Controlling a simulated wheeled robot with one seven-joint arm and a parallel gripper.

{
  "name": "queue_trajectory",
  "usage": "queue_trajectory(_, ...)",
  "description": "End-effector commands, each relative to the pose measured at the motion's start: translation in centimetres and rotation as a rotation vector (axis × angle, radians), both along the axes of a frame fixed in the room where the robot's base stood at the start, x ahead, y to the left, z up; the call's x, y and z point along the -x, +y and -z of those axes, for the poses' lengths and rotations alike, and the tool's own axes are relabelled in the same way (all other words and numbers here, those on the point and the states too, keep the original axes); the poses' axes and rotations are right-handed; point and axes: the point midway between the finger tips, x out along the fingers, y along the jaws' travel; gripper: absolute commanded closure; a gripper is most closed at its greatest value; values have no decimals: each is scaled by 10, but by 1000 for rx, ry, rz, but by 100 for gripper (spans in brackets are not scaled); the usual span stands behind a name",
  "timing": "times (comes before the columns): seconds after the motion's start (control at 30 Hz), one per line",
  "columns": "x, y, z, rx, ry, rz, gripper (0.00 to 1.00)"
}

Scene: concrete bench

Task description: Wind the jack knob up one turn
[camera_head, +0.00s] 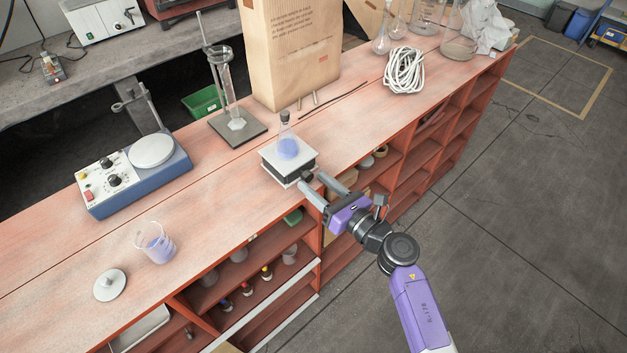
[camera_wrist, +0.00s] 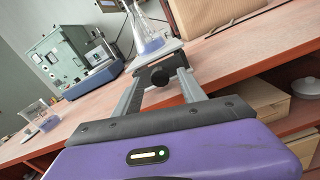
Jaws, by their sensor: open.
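The lab jack (camera_head: 274,168) stands near the front edge of the red bench, with a light top plate and a dark body. A flask of blue-violet liquid (camera_head: 288,148) stands on its plate; it also shows in the wrist view (camera_wrist: 150,43). The black jack knob (camera_wrist: 159,76) faces my gripper; in the head view the knob (camera_head: 307,177) is small and partly hidden. My gripper (camera_head: 313,182) is open at the bench's front edge. In the wrist view its two fingers (camera_wrist: 160,82) lie on either side of the knob, with visible gaps.
A hotplate stirrer (camera_head: 140,175), a beaker of violet liquid (camera_head: 157,246) and a round white lid (camera_head: 110,285) are to the left. A stand with a cylinder (camera_head: 238,128) and a paper bag (camera_head: 290,55) are behind. White coiled cord (camera_head: 404,70) lies to the right. Open shelves lie below.

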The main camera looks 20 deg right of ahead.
Motion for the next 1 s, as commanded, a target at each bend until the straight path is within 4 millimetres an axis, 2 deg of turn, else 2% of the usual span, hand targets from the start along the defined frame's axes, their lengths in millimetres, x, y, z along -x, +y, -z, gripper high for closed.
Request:
queue_trajectory(0.1,21,-7,2,0,2,3,51)
queue_trajectory(0.3,48,-16,2,-1,2,2,51)
queue_trajectory(0.5,60,-20,0,-1,1,2,51)
queue_trajectory(0.83,63,-19,0,-15,3,1,51)
queue_trajectory(0.93,76,-14,1,-94,18,4,51)
queue_trajectory(1.0,95,-8,0,-208,38,10,51)
